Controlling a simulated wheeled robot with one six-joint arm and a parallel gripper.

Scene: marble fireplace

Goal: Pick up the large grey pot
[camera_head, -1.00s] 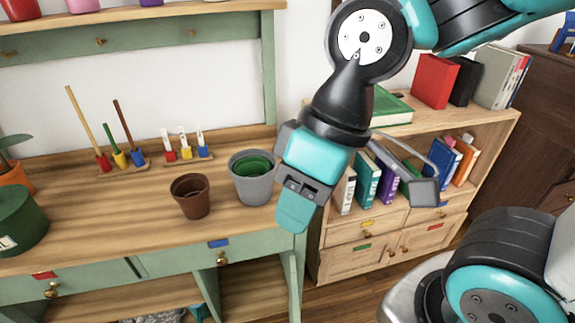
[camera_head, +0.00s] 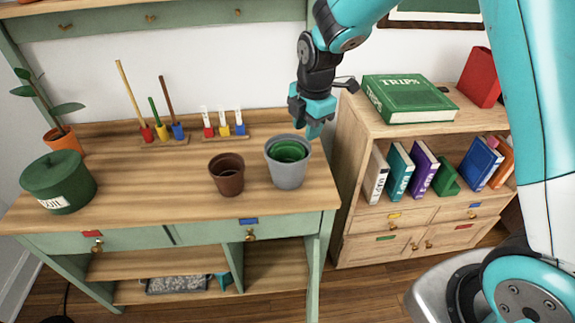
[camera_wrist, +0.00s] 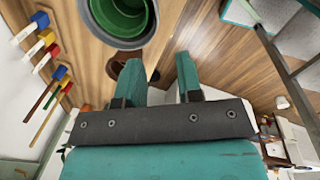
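The large grey pot (camera_head: 287,175) stands upright on the wooden bench top near its right end, with a green pot (camera_head: 291,151) nested inside it. In the wrist view, the grey pot's rim (camera_wrist: 153,32) and the green pot (camera_wrist: 118,15) show at the top edge, beyond the fingertips. My gripper (camera_head: 314,130) points down just behind and right of the grey pot's rim in the head view; I cannot tell if it touches. In the wrist view, my gripper (camera_wrist: 160,68) has its two teal fingers apart with nothing held between them.
A smaller brown pot (camera_head: 227,177) stands close to the left of the grey pot. Coloured tool stands (camera_head: 225,133) sit behind. A green soil bin (camera_head: 58,185) and a plant (camera_head: 62,141) are at the left. A bookshelf (camera_head: 410,140) stands right of the bench.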

